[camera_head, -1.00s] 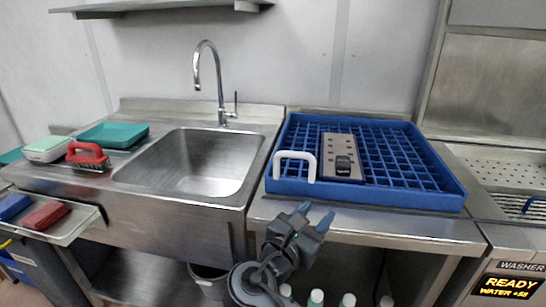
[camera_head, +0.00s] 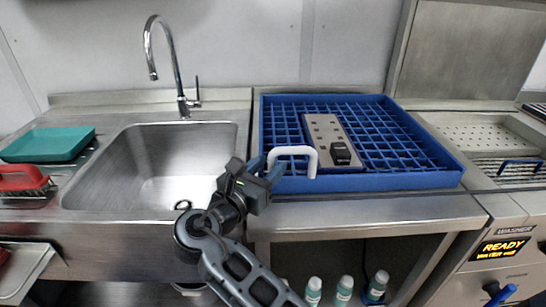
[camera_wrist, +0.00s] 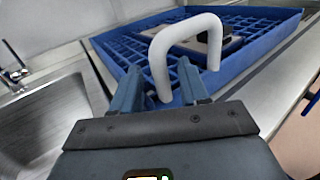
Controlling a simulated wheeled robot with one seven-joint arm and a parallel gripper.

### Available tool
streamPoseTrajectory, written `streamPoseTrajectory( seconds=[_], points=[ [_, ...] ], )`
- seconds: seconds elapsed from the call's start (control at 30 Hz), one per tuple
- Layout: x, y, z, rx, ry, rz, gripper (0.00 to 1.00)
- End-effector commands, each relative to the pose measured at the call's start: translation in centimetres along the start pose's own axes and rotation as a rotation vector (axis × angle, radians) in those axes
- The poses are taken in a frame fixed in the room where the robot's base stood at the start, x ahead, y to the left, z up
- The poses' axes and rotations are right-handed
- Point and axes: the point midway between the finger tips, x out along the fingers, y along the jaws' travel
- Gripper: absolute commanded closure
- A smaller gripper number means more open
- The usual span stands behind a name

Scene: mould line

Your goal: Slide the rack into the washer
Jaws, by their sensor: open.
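The blue rack (camera_head: 400,181) sits on the steel counter between the sink and the washer. It holds a beige mould plate (camera_head: 324,128) with a black block on it. A white handle (camera_head: 293,151) stands on the rack's left front side. My gripper (camera_head: 266,167) is open at the left end of the handle. In the wrist view, the open fingers (camera_wrist: 158,92) stand on either side of the white handle (camera_wrist: 165,50); contact cannot be told. The washer (camera_head: 497,231) is at the right, with a perforated tray surface and a display reading READY.
The sink (camera_head: 150,165) with its tall faucet is left of the rack. A teal tray (camera_head: 48,145) and a red brush (camera_head: 22,178) lie at the far left. Several bottles (camera_head: 344,290) stand below the counter. A blue handle (camera_head: 522,167) shows in the washer's recess.

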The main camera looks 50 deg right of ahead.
Motion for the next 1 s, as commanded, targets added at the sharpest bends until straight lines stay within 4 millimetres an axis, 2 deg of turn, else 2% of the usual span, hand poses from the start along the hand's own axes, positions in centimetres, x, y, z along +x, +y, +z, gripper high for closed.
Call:
streamPoseTrajectory(
  seconds=[0.1, 0.23, 0.6, 1.0],
  points=[
    [1.7, 0.0, 0.1, 0.0, 0.0, -0.002, 0.56],
    [3.0, 0.0, 0.1, 0.0, 0.0, 0.0, 0.56],
    [3.6, 0.0, 0.0, 0.001, 0.0, 0.0, 0.56],
    [3.5, 0.0, 0.0, 0.001, 0.0, 0.0, 0.94]
  ],
)
